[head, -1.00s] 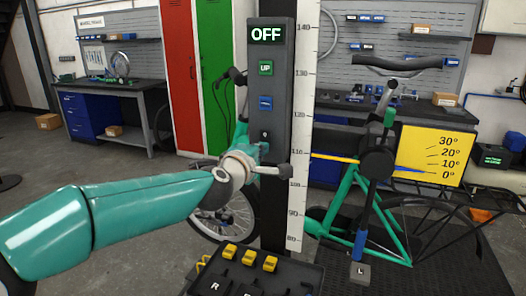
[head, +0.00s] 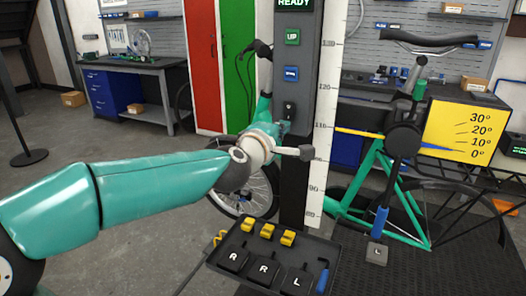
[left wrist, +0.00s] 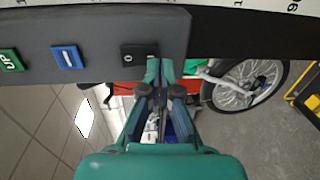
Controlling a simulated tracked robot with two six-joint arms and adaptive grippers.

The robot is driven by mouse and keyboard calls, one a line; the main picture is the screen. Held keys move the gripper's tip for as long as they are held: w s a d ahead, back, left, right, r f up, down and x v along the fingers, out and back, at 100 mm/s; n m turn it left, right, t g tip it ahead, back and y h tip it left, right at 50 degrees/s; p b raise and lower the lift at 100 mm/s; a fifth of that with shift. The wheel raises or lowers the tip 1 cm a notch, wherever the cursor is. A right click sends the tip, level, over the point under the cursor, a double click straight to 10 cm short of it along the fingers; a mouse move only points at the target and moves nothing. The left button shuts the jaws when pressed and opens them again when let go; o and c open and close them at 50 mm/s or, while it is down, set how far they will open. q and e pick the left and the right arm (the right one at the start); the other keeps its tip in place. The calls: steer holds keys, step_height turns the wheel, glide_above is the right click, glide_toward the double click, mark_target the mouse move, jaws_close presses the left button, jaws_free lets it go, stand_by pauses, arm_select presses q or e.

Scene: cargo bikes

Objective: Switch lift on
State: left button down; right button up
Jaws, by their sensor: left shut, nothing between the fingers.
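The lift's grey control column (head: 292,72) stands in the middle of the head view, and its display (head: 293,3) reads READY in green. Below it are a green UP button (head: 292,37), a blue button (head: 291,73) and a small dark on/off switch (head: 289,108). My left gripper (head: 284,127) is at the column just below the switch, shut and empty. In the left wrist view, its fingertips (left wrist: 160,70) are close to the switch (left wrist: 140,54), which is marked 0 and I; I cannot tell whether they touch. The right gripper is not in view.
A teal bike (head: 375,195) stands behind the column at right, beside a yellow angle board (head: 466,133). A dark tray (head: 325,250) with yellow pieces and blocks marked R and L is in front. A workbench (head: 150,68) stands at the back left.

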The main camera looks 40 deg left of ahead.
arm_select(q)
steer(key=f+v, duration=0.2)
steer(key=v, duration=0.8)
steer(key=shift+s, duration=0.4)
steer(key=shift+a+f, duration=0.1)
